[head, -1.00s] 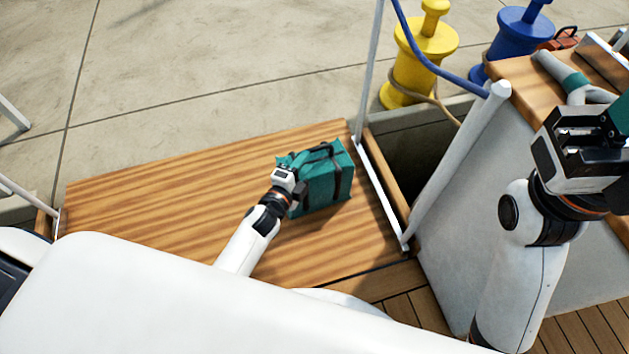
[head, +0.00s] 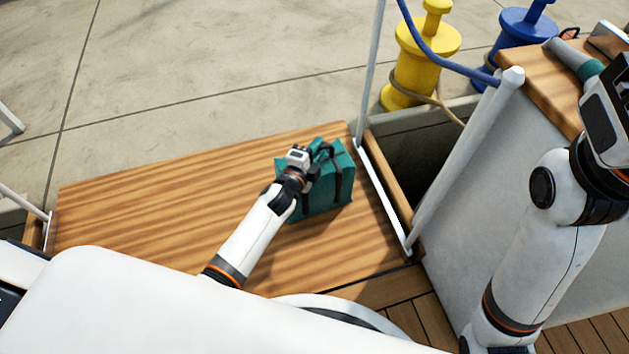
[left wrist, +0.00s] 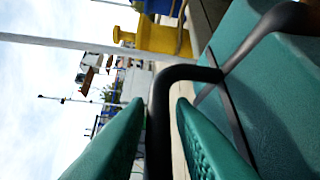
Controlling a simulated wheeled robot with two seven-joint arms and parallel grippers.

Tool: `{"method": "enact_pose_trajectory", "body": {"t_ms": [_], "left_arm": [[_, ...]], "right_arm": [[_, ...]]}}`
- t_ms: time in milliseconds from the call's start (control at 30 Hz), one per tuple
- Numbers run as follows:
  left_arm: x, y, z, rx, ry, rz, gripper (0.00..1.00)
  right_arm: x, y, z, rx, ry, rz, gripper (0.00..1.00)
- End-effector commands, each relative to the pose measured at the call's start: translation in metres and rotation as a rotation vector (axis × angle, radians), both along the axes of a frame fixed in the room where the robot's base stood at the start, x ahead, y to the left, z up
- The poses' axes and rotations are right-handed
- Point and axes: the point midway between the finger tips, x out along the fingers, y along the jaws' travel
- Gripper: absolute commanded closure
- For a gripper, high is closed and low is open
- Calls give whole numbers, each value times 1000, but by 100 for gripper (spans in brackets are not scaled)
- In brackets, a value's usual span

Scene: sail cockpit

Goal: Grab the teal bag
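The teal bag (head: 325,189) stands on the wooden bench, with dark straps and a black handle on top. My left gripper (head: 316,156) is at the bag's top left side in the head view. In the left wrist view, the black handle (left wrist: 190,73) passes between the two teal fingers of my left gripper (left wrist: 160,106), which are apart with gaps beside the handle. The bag's teal side (left wrist: 280,95) fills the right of that view.
The wooden bench (head: 160,220) is bare left of the bag. White rails (head: 383,195) and a white post (head: 465,160) stand right of it. A yellow bollard (head: 420,65) and a blue bollard (head: 515,40) stand behind. A grey block with a wooden top (head: 545,90) is at right.

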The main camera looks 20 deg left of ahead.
Motion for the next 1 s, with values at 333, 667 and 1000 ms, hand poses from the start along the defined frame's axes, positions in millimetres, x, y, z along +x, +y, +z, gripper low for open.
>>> {"method": "enact_pose_trajectory", "body": {"t_ms": [333,667,1000], "left_arm": [[0,0,0,0,0,0,100],[0,0,0,-1,0,0,100],[-1,0,0,-1,0,-1,100]], "right_arm": [[0,0,0,0,0,0,64],[0,0,0,0,-1,1,64],[0,0,0,0,-1,0,64]]}}
